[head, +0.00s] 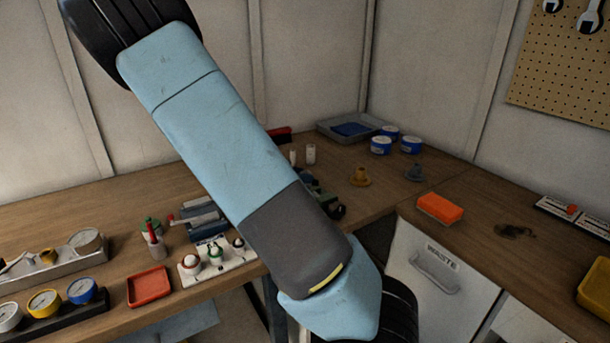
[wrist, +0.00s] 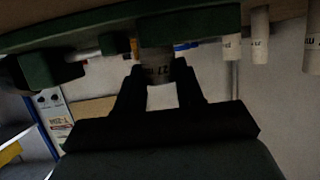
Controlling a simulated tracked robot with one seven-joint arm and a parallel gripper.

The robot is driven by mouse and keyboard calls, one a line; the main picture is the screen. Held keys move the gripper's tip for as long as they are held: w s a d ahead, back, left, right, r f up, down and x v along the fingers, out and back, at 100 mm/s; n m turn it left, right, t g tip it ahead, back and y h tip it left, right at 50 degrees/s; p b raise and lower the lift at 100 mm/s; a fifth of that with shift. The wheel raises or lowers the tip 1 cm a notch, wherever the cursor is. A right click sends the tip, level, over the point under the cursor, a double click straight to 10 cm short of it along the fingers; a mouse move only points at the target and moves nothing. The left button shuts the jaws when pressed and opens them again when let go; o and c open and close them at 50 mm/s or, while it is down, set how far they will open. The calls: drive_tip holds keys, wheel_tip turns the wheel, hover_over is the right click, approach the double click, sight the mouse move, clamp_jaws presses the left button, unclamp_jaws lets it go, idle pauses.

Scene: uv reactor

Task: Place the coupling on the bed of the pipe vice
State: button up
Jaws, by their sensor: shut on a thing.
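The wrist picture appears upside down. The coupling's far end meets or overlaps a dark green part of what looks like the pipe vice (wrist: 85,36); I cannot tell whether they touch. In the head view my arm hides the gripper, the coupling and most of the vice. Only a dark green and black piece, probably the vice (head: 328,198), shows beside my arm on the bench.
Pale labelled cylinders (wrist: 258,49) stand beside the gripper in the wrist view. The right bench has free room.

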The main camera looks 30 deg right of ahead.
drive_tip(key=o, duration=1)
